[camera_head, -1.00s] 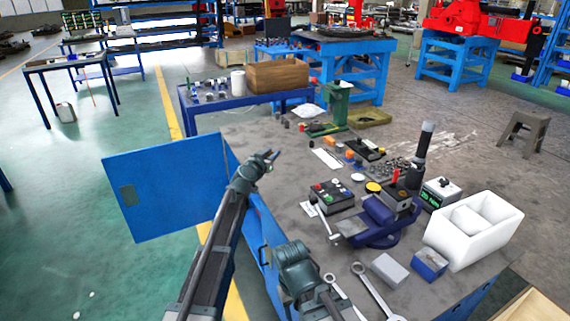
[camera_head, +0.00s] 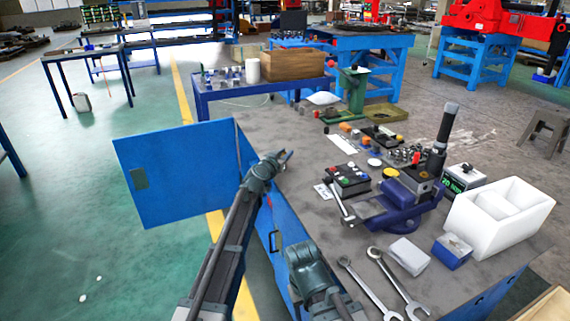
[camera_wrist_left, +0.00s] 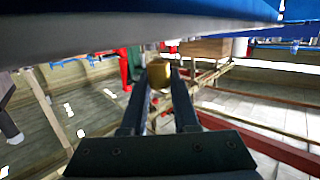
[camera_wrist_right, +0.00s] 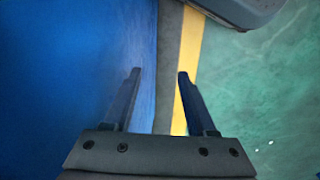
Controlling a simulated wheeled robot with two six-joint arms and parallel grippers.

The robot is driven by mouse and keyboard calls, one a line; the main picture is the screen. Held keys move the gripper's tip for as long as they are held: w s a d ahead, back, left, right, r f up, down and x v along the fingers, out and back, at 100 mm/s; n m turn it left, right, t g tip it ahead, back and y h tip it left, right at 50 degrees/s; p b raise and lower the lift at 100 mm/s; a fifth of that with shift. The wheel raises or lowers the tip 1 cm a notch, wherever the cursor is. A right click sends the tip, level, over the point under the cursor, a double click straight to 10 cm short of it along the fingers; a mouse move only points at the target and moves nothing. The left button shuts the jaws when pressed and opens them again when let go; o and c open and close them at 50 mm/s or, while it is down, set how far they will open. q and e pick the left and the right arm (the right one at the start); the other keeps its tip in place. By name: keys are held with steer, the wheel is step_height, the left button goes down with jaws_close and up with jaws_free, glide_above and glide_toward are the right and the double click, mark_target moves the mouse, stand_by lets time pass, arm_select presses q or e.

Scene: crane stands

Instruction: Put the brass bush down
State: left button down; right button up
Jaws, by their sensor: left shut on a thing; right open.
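The brass bush (camera_wrist_left: 159,74) is between the fingertips of my left gripper (camera_wrist_left: 160,88) in the left wrist view. It is a small brass-coloured piece with a flat end towards the camera. In the head view my left gripper (camera_head: 286,157) is near the left edge of the grey workbench top (camera_head: 262,122), beside the open blue door. The bush is too small to make out there. My right gripper (camera_wrist_right: 158,88) is open and empty in the right wrist view, with a blue panel on its left and the floor beneath.
The open blue door (camera_head: 180,172) stands left of the bench. A purple-blue vise (camera_head: 395,205), control box (camera_head: 347,179), white foam block (camera_head: 500,217) and spanners (camera_head: 400,285) occupy the right and near parts. The bench's far left area looks clear.

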arm_select(q)
steer(key=shift+f+b, duration=0.7)
steer(key=shift+f, duration=0.5)
arm_select(e)
steer(key=shift+f, duration=1.15)
steer(key=shift+f, duration=0.1)
arm_select(q)
steer(key=shift+f, duration=0.2)
steer(key=c, duration=0.7)
jaws_free()
steer(key=shift+r, duration=0.1)
steer(key=shift+o, duration=0.2)
steer(key=shift+r, duration=0.15)
steer(key=p+v, duration=0.1)
steer(key=v, duration=1.1)
steer(key=shift+p, duration=0.4)
arm_select(e)
step_height(320, 180, up, 2)
